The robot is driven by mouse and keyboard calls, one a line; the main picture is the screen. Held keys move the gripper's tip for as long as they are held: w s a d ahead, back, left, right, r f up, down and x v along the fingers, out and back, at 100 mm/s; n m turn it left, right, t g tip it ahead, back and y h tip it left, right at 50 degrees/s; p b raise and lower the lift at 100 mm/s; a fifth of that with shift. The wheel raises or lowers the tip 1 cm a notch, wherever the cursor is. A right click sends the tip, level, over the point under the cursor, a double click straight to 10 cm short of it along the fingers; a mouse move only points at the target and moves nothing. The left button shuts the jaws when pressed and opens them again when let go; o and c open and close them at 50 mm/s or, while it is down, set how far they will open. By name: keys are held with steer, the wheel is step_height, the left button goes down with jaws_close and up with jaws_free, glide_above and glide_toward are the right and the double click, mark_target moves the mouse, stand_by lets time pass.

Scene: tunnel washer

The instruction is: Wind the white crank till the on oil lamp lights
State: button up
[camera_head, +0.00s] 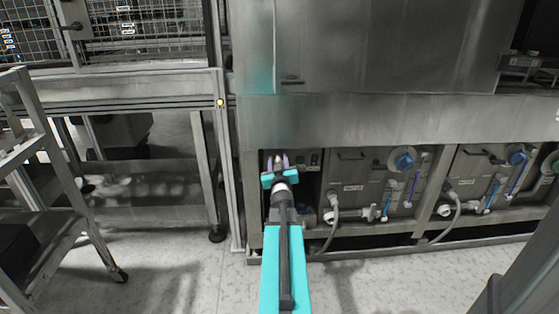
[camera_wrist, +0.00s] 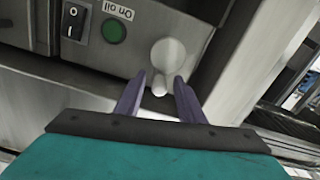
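The white crank (camera_wrist: 167,58) shows in the wrist view as a round pale disc with a small knob (camera_wrist: 159,85) at its lower edge. My gripper (camera_wrist: 156,86) is open, with its two purple fingers on either side of the knob; I cannot tell whether they touch it. Left of the crank is the green "On oil" lamp (camera_wrist: 114,31), which looks dark green and unlit.
A black rocker switch (camera_wrist: 75,21) is left of the lamp. A metal post (camera_wrist: 235,60) stands close to the right of the crank. In the head view, panels with blue dials (camera_head: 403,160) and hoses (camera_head: 333,222) lie to the right. A metal cart (camera_head: 62,200) stands at left.

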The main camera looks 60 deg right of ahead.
steer(key=c, duration=0.9)
steer(key=shift+w+d, duration=0.1)
steer(key=shift+d, duration=0.45)
steer(key=shift+o, duration=0.2)
steer(key=shift+a, duration=0.35)
steer(key=shift+s+a+f, duration=0.1)
steer(key=shift+s+a, duration=0.1)
steer(key=shift+c, duration=0.2)
steer(key=shift+p, duration=0.35)
steer(key=shift+s+d+m+p, duration=0.25)
steer(key=shift+m+p, duration=0.5)
steer(key=shift+p, duration=0.3)
steer(key=shift+s+d+m+p, duration=0.15)
steer(key=shift+s+m+p, duration=0.1)
steer(key=shift+m+p, duration=0.65)
jaws_close()
